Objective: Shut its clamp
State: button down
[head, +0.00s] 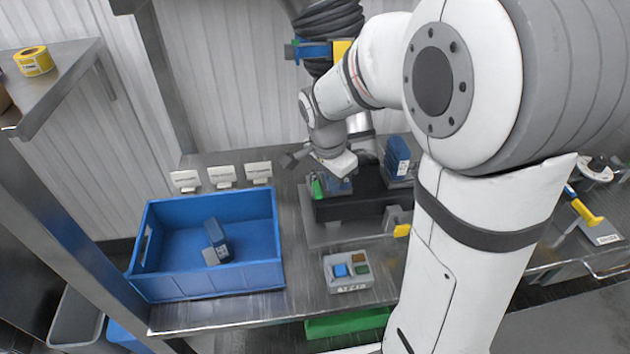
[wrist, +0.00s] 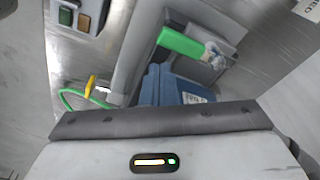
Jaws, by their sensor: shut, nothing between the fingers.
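The clamp (wrist: 180,42) has a green bar and a grey block beside it, on the dark machine on the bench. Its green part (head: 317,188) also shows in the head view, just left of my gripper. A blue block with a white label (wrist: 172,88) lies beside the clamp, partly hidden by my gripper. My gripper (head: 338,165) is shut and empty, low over the machine. In the wrist view its dark edge (wrist: 165,121) crosses in front of the blue block. I cannot tell whether it touches anything, nor how far the clamp is open.
A blue crate (head: 210,283) with a blue pack (head: 216,240) inside stands to the left. A button box (head: 348,271) sits in front of the machine. Another blue pack (head: 397,157) stands behind right. Three white label cards (head: 222,176) line the back. Bare bench lies between crate and machine.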

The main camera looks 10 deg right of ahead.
aim_at(314, 191)
jog(key=shift+a, duration=0.1)
dwell(0.3)
jog(key=shift+a, duration=1.1)
jog(key=shift+w+a+b, duration=0.1)
jog(key=shift+a+b, duration=0.2)
jog(key=shift+a, duration=0.8)
jog(key=shift+w+a, duration=0.25)
jog(key=shift+a, duration=0.25)
jog(key=shift+w+a, duration=0.2)
jog(key=shift+a, duration=0.25)
